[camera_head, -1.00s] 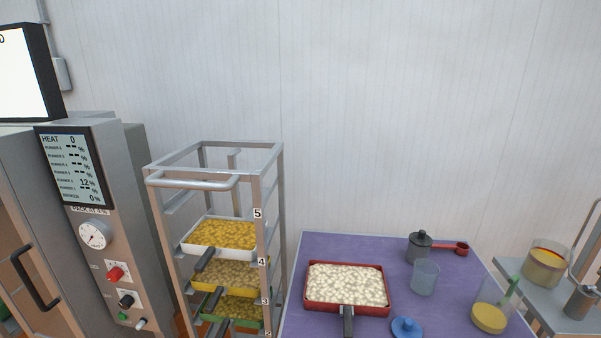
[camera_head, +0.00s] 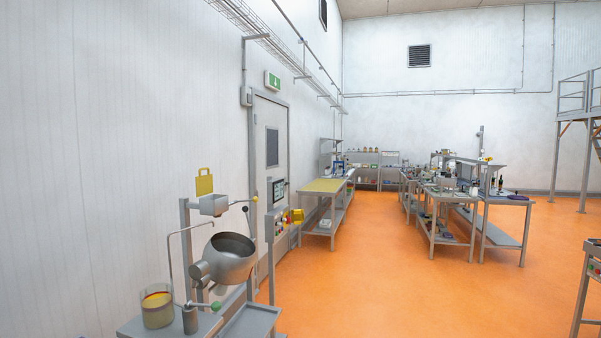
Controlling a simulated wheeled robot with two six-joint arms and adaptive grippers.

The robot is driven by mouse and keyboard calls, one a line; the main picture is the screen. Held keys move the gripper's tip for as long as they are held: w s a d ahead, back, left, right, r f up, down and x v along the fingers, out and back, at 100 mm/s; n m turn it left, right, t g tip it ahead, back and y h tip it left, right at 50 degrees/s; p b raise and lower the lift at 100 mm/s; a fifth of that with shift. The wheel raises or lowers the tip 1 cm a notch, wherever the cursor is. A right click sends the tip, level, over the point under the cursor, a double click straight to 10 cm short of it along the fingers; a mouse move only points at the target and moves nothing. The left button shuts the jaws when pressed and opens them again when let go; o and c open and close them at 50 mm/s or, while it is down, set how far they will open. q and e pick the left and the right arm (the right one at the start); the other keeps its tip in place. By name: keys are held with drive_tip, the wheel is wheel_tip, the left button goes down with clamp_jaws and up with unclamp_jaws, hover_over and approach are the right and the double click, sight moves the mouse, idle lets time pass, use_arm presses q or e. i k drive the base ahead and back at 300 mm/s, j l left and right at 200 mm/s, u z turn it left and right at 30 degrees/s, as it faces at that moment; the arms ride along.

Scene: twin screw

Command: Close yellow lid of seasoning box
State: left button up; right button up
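A yellow lid (camera_head: 204,184) with a small handle-like tab stands upright, raised open, above a grey box (camera_head: 208,204). The box sits on top of a metal post at the left, beside the wall; it looks like the seasoning box. A steel drum (camera_head: 229,257) is mounted below and to the right of it, with its mouth tilted up. Neither of my grippers is in view.
A glass jar (camera_head: 157,307) with yellow-orange contents stands on a grey stand at the lower left. A control panel (camera_head: 279,191) is by the door (camera_head: 271,165). Work tables stand farther back.

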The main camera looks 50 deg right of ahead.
sight(204, 184)
drive_tip(key=z, duration=1.7)
